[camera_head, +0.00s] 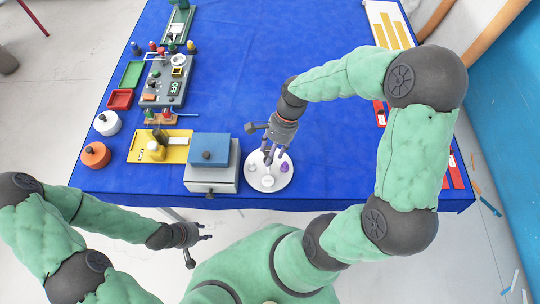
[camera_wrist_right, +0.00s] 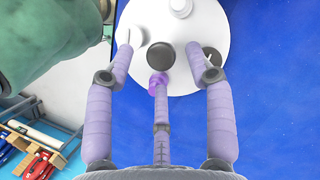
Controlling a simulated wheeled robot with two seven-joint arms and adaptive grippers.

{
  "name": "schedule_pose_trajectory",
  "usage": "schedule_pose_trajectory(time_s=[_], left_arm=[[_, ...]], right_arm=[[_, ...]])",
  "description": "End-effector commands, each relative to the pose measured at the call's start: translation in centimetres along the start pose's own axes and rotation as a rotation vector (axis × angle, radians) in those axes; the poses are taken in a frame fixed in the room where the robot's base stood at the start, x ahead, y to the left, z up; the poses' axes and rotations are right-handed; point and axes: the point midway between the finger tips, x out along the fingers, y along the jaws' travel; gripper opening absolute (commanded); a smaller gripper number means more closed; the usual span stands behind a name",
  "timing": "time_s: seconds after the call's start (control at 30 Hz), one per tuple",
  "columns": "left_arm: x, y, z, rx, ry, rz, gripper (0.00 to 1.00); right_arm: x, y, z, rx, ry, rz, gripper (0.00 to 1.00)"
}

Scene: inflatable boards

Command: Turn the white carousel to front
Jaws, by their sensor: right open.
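The white carousel (camera_head: 281,184) is a round disc near the table's front edge, right of the grey box. It carries a purple item (camera_head: 285,166) and a small white piece (camera_head: 266,181). The disc also fills the top of the right wrist view (camera_wrist_right: 205,28), with a dark round knob (camera_wrist_right: 160,56) near its middle. Contact with the knob cannot be told. My left gripper (camera_head: 200,236) hangs in front of the table edge, away from the carousel; its jaw opening is unclear.
A grey box with a blue lid (camera_head: 210,150) stands just left of the carousel. A yellow board (camera_head: 140,145), orange (camera_head: 96,155) and white (camera_head: 107,123) round pots and a grey panel (camera_head: 165,82) lie further left. The blue table's middle (camera_head: 240,70) is clear.

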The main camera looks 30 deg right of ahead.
Motion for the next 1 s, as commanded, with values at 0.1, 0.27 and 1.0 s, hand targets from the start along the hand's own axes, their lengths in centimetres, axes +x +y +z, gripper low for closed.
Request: schedule_pose_trajectory(time_s=[0.1,0.27,1.0], left_arm=[[0.2,-0.1,0.0,0.000,0.000,0.000,0.40],[0.3,-0.1,0.0,0.000,0.000,0.000,0.40],[0.3,-0.1,0.0,0.000,0.000,0.000,0.40]], right_arm=[[1.2,0.0,0.0,0.000,0.000,0.000,0.55],[1.8,0.0,0.0,0.000,0.000,0.000,0.55],[1.8,0.0,0.1,0.000,-0.001,0.000,0.00]])
